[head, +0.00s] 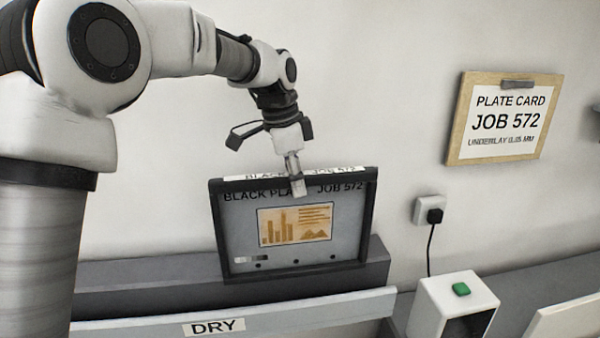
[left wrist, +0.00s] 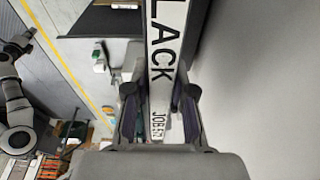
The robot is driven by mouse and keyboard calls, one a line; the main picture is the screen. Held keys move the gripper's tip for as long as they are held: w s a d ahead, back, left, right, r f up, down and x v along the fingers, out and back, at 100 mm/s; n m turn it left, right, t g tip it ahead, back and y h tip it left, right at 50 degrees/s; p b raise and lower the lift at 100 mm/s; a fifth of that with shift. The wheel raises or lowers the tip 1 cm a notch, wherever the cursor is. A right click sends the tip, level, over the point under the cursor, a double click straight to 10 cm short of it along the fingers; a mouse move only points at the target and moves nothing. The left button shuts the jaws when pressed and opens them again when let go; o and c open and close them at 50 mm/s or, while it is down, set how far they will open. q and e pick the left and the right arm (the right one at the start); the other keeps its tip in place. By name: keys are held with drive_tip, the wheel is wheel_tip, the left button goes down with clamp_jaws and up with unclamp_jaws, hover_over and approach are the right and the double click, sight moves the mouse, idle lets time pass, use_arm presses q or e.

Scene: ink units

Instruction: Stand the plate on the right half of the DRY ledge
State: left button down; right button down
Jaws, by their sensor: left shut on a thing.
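The plate (head: 240,215) is a grey panel in a dark frame, marked BLACK PLATE JOB 572, with an orange chart on it. It is upright over the right half of the DRY ledge (head: 130,275), close to the wall. I cannot tell whether its lower edge touches the ledge. My left gripper (head: 297,186) is shut on the plate's top edge near its middle. In the left wrist view the plate's labelled top edge (left wrist: 165,60) runs between the fingers (left wrist: 160,105). The right gripper is not seen in the head view.
A DRY label (head: 214,327) is on the ledge's front lip. A white box with a green button (head: 461,289) stands to the right. A socket with a plug (head: 430,213) and a PLATE CARD board (head: 504,118) are on the wall. The ledge's left part is bare.

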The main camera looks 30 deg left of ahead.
use_arm(q)
wheel_tip(320, 180, down, 12)
drive_tip(key=b, duration=0.3)
drive_tip(key=shift+f+b, duration=0.2)
drive_tip(key=shift+b, duration=0.15)
drive_tip(key=shift+s, duration=0.1)
drive_tip(key=shift+f, duration=0.25)
idle(0.5)
drive_tip(key=c, duration=0.9)
unclamp_jaws()
drive_tip(key=shift+f, duration=0.1)
